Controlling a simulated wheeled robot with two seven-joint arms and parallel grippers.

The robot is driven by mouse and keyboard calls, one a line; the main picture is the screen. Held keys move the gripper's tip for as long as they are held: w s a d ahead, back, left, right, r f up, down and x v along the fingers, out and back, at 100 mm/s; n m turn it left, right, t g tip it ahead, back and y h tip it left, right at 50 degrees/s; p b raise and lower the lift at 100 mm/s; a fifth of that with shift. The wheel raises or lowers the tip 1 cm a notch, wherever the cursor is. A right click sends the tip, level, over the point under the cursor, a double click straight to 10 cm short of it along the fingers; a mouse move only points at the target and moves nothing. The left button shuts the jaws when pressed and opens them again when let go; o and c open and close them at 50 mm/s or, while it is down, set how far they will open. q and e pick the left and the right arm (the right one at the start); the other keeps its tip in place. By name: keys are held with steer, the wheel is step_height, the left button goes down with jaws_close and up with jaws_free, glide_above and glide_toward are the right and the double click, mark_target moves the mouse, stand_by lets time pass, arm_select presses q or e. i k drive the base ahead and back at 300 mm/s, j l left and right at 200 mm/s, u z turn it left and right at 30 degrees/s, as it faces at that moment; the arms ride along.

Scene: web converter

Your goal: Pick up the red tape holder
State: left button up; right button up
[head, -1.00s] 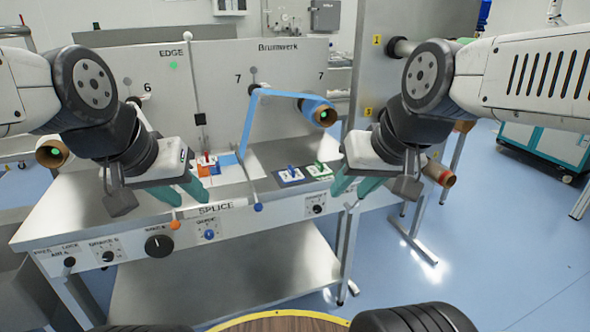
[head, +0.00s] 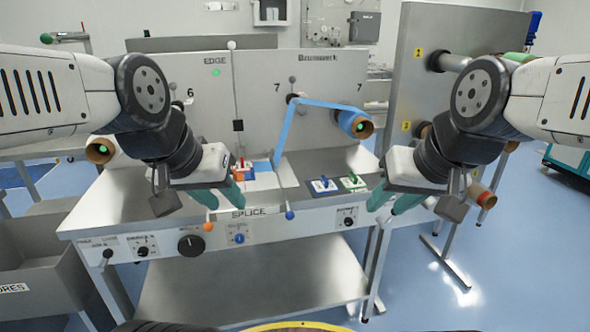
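The red tape holder (head: 242,164) appears small on the white and orange area of the bench top, left of the blue tape strip. It is partly hidden by my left gripper. My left gripper (head: 220,196) has teal fingers that look apart, with nothing seen between them. It hangs in front of and slightly left of the red holder, near the bench's front edge. My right gripper (head: 393,201) also has its teal fingers apart and empty, at the bench's right end, far from the red holder.
A blue holder (head: 322,184) and a green holder (head: 353,181) sit on a dark plate right of the red one. A blue tape web (head: 284,135) runs down from a roll (head: 354,124).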

mark_target(242, 163)
steer(key=i+j+u, duration=0.1)
steer(key=i+u, duration=0.8)
steer(key=i+l+u, duration=0.15)
steer(key=u, duration=0.35)
steer(key=i+l, duration=0.05)
steer(key=i, duration=0.05)
